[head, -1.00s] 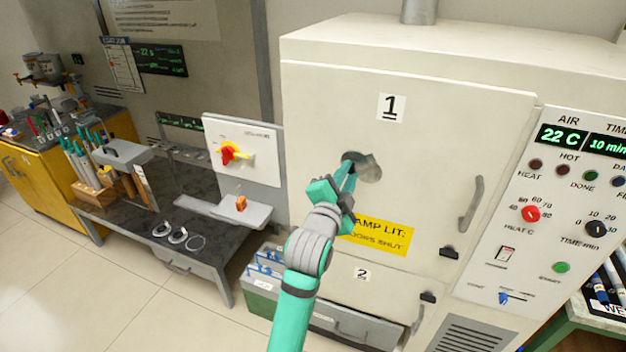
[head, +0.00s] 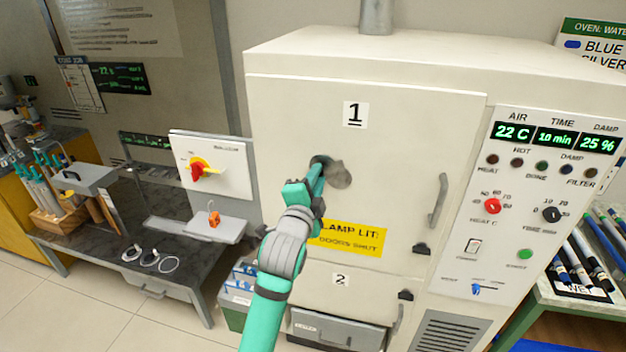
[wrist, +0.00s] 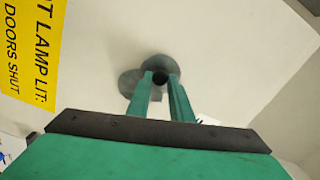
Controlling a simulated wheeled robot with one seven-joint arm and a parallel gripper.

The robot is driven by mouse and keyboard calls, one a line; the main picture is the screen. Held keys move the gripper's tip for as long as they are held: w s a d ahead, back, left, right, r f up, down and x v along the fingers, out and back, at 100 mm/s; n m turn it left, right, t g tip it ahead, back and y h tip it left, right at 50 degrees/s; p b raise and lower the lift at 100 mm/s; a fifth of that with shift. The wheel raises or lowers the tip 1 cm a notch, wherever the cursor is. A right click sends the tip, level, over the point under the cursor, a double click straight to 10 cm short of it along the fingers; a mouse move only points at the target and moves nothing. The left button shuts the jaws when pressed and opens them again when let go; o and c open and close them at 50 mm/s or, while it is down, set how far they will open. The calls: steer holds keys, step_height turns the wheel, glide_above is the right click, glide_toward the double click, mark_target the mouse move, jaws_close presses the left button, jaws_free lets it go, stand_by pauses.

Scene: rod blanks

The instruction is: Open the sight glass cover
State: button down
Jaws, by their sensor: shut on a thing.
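The sight glass cover (head: 319,161) is a dark round disc on the upper oven door, below the number 1. A grey round patch (head: 341,175), seemingly the sight glass, shows beside it at lower right, partly overlapped by the cover. My gripper (head: 318,172) reaches up to the cover with its teal fingers. In the wrist view the fingers of my gripper (wrist: 160,82) are shut on a small dark knob in the middle of the cover (wrist: 163,63). The grey patch (wrist: 130,83) shows there to the left of the fingers.
The oven door (head: 290,110) has a handle (head: 438,200) at right and a yellow lamp sign (head: 352,238) below the cover. A control panel (head: 545,205) stands to the right. A dark bench (head: 115,262) with rings stands at left.

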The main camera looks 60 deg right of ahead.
steer(key=shift+s+r, duration=0.1)
steer(key=shift+s, duration=0.15)
steer(key=c, duration=1.6)
jaws_free()
steer(key=shift+w, duration=0.1)
steer(key=shift+a, duration=0.1)
steer(key=a, duration=0.3)
steer(key=s+a, duration=0.1)
steer(key=a, duration=0.6)
steer(key=shift+s+a, duration=0.2)
steer(key=shift+s, duration=0.2)
